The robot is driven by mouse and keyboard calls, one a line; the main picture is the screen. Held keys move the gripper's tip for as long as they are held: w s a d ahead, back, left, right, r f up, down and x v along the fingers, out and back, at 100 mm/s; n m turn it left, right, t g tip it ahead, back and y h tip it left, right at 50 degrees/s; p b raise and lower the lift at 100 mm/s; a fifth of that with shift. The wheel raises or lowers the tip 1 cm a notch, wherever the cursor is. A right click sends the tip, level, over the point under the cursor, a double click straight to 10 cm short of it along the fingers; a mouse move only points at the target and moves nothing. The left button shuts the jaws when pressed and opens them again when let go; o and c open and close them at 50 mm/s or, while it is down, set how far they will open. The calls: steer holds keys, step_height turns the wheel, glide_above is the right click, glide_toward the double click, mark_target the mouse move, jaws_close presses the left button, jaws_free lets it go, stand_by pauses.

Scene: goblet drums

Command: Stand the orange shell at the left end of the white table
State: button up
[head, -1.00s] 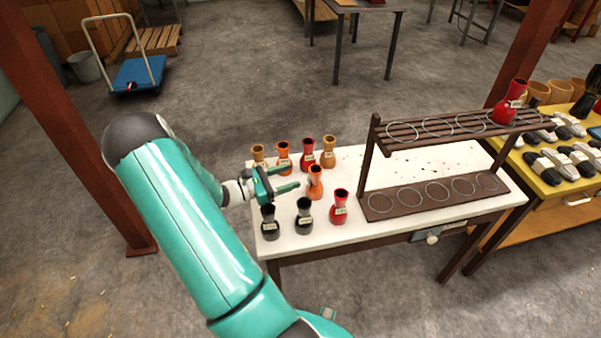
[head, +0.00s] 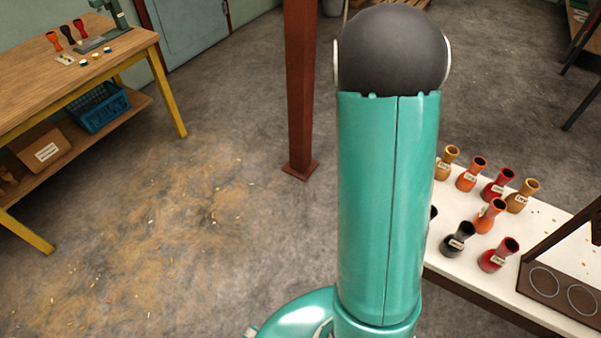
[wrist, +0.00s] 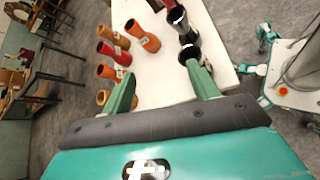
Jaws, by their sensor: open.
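Two orange shells stand upright on the white table (head: 458,283): one in the back row (head: 470,174), the other nearer the middle (head: 489,216). In the wrist view they are the back-row orange shell (wrist: 107,70) and the middle orange shell (wrist: 144,36). My gripper (wrist: 160,70) is open and empty over the table's left part, with bare white top showing between its fingers. Its right finger is close to a black shell (wrist: 189,55); I cannot tell whether they touch. In the head view my arm hides the gripper and the table's left end.
Tan (head: 446,162), red (head: 497,184) and black (head: 458,239) shells stand close around the orange ones. A dark rack (head: 560,296) with rings stands to the right. A rust-red post (head: 300,90) rises behind. A wooden bench (head: 85,65) with more shells is at far left.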

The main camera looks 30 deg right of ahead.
steer(key=a+r+m+t+y, duration=0.1)
steer(key=a+r+t, duration=0.3)
steer(key=a, duration=0.7)
steer(key=w+a+r+m+t+y, duration=0.1)
steer(key=a+r+t+y, duration=0.3)
steer(key=a+r, duration=0.3)
steer(key=a+r+m+t+y, duration=0.1)
steer(key=a+r+t, duration=0.5)
steer(key=a, duration=1)
steer(key=shift+w+y, duration=0.35)
steer(key=shift+y, duration=0.35)
steer(key=shift+c, duration=0.2)
steer(key=c, duration=0.5)
